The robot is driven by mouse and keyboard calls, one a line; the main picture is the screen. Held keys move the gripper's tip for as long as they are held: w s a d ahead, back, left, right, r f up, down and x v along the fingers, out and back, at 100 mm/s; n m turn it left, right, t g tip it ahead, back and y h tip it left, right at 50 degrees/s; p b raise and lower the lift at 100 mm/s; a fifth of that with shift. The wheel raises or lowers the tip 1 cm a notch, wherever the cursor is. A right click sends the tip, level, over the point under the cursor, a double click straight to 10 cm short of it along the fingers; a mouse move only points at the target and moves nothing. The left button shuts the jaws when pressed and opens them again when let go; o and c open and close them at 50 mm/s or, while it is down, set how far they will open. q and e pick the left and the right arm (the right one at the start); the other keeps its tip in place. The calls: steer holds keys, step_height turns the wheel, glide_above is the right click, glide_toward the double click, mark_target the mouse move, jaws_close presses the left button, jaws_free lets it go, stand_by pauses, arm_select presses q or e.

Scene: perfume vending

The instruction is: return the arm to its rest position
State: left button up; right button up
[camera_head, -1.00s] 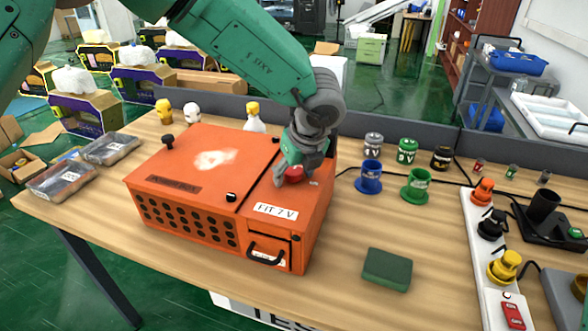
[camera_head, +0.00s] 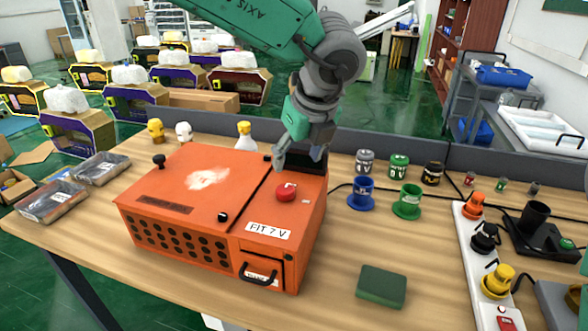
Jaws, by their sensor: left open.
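My left arm comes in from the upper left, green with a grey wrist. My left gripper (camera_head: 298,156) is open and empty, pointing down above the back right part of the orange box (camera_head: 180,200). The red button (camera_head: 286,192) on the box's top shows fully just below the gripper, and the fingers are apart from it. The box carries a "FIT ? V" label and a front drawer with a black handle (camera_head: 258,274). My right gripper is not in view.
Blue (camera_head: 361,194) and green (camera_head: 408,202) holders stand right of the box, with jars behind. A green block (camera_head: 381,286) lies in front. A white power strip (camera_head: 470,253) with coloured plugs is at the right. Packed trays (camera_head: 52,201) lie at the left.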

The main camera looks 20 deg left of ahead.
arm_select(q)
steer(key=shift+s+d+r, duration=0.1)
steer(key=shift+r, duration=0.15)
steer(key=shift+r, duration=0.1)
